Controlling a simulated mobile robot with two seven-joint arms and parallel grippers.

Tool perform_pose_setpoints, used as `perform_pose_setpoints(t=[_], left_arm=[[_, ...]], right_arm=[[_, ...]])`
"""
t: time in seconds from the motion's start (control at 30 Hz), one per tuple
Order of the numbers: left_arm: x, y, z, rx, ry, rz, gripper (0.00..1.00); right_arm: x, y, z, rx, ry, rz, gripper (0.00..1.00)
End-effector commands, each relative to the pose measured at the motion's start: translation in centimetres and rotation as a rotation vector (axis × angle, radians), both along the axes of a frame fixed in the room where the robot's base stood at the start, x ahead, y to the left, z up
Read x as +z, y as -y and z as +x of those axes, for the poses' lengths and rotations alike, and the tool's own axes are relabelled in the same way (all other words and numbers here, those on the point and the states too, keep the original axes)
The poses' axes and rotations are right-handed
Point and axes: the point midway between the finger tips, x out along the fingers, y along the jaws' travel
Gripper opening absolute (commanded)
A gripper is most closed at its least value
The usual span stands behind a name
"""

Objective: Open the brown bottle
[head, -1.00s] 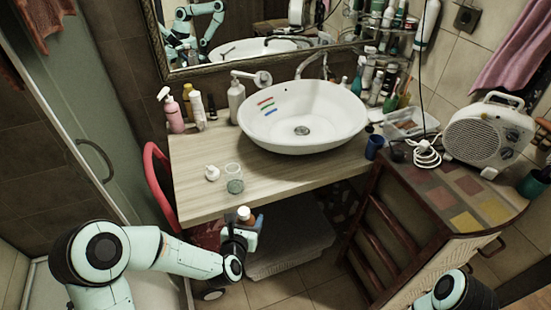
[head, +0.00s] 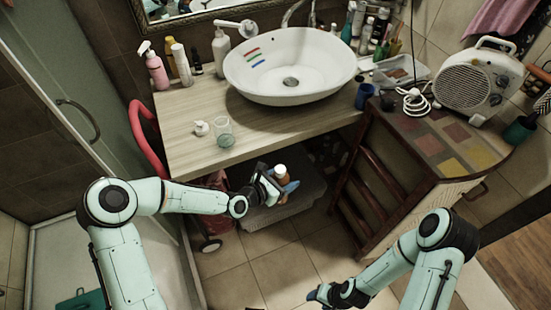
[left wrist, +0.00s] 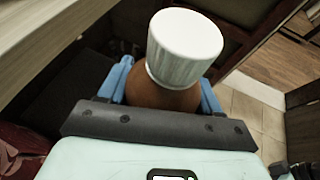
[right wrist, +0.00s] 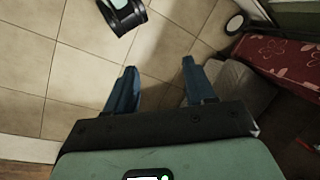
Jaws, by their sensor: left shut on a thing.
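The brown bottle (head: 281,180) is upright or nearly so, with a white ribbed cap (left wrist: 185,48) on top. My left gripper (head: 279,187) is shut around its body, holding it in the air in front of the counter. In the left wrist view the brown body (left wrist: 160,96) sits between the blue fingers, and the cap stands clear above them. My right gripper (head: 318,296) is low at the bottom of the head view, apart from the bottle. In the right wrist view its two fingers (right wrist: 159,68) are spread with nothing between them.
The wooden counter (head: 185,110) carries the white basin (head: 325,75), a glass jar (head: 224,133), a small white object (head: 201,128) and several bottles. A tiled-top cabinet (head: 430,135) with a fan heater (head: 478,80) stands right. The tiled floor (head: 300,250) between my arms is clear.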

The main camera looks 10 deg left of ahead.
Motion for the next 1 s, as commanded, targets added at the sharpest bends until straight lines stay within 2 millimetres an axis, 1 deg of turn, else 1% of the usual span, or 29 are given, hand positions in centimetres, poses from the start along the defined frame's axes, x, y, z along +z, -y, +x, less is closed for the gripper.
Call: perform_pose_setpoints(t=[0.03,0.17,0.2,0.27,0.3,0.37,0.4,0.47,0.5,0.57,0.6,0.67,0.7,0.77,0.8,0.87,0.9,0.97,1.0], left_arm=[[0.1,0.0,0.0,0.001,0.002,0.000,0.00],[0.1,0.0,0.0,0.002,0.002,-0.001,0.00],[0.1,0.0,0.0,0.002,0.002,-0.001,0.00],[0.1,0.0,0.0,0.002,0.002,-0.001,0.00],[0.1,0.0,0.0,0.002,0.002,-0.001,0.00],[0.1,0.0,0.0,0.002,0.002,-0.001,0.00],[0.1,0.0,0.0,0.002,0.002,-0.001,0.00],[0.1,0.0,0.0,0.003,0.002,0.000,0.00],[0.1,0.0,0.0,0.003,0.002,0.000,0.00],[0.1,0.0,0.0,0.003,0.002,-0.001,0.00],[0.1,0.0,0.0,0.003,0.002,-0.001,0.00],[0.1,0.0,0.0,0.003,0.002,-0.001,0.00],[0.1,0.0,0.0,0.003,0.002,-0.001,0.00],[0.1,0.0,0.0,0.003,0.002,-0.001,0.00],[0.1,0.0,0.0,0.003,0.002,-0.001,0.00],[0.1,0.0,0.0,0.003,0.002,-0.001,0.00],[0.1,0.0,0.0,0.003,0.002,-0.001,0.00],[0.1,0.0,0.0,0.003,0.002,-0.001,0.00],[0.1,0.0,0.0,0.003,0.002,-0.001,0.00]], right_arm=[[0.2,-0.3,2.3,0.012,0.044,0.005,0.54],[1.4,-1.3,8.4,0.052,0.158,0.023,0.54],[2.0,-1.7,10.3,0.065,0.193,0.029,0.54],[3.0,-2.3,13.1,0.086,0.246,0.034,0.54],[3.7,-2.6,14.9,0.097,0.279,0.037,0.54],[5.1,-3.3,17.6,0.117,0.331,0.042,0.54],[6.0,-3.7,19.3,0.130,0.363,0.044,0.54],[7.6,-4.3,21.8,0.149,0.413,0.045,0.54],[8.7,-4.8,23.3,0.160,0.446,0.047,0.54],[10.6,-5.3,25.7,0.176,0.494,0.047,0.54],[11.8,-5.8,27.1,0.188,0.525,0.047,0.54],[13.9,-6.4,29.2,0.203,0.573,0.045,0.54],[15.4,-6.9,30.5,0.213,0.605,0.043,0.54],[17.6,-7.4,32.4,0.224,0.650,0.041,0.54],[19.2,-7.9,33.6,0.233,0.681,0.039,0.54],[21.6,-8.4,35.3,0.242,0.727,0.034,0.54],[23.3,-8.8,36.3,0.248,0.757,0.030,0.54],[25.8,-9.4,37.7,0.255,0.800,0.026,0.54],[27.6,-9.7,38.6,0.258,0.828,0.022,0.54]])
